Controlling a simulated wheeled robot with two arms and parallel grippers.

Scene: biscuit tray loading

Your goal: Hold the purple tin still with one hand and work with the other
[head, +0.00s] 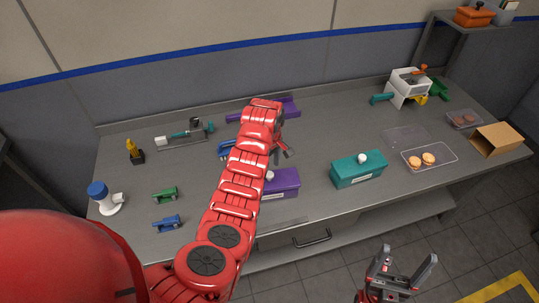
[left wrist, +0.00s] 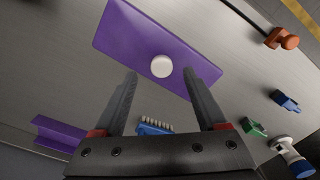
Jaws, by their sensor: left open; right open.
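The purple tin (head: 285,187) is a closed box with a round white knob on its lid. It stands near the front middle of the table, partly hidden by my left arm. In the left wrist view the purple tin (left wrist: 150,30) lies ahead of my open left gripper (left wrist: 160,75), with the white knob (left wrist: 161,67) between the fingertips in the picture. I cannot tell whether they touch it. In the head view my left gripper (head: 282,153) is just beyond and above the tin. My right gripper (head: 408,256) is open and empty, in front of the table's front edge.
A teal tin (head: 358,174) with a white knob stands to the right. Further right are a clear tray (head: 441,163) with two biscuits and an open cardboard box (head: 497,138). Small tools stand at the left.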

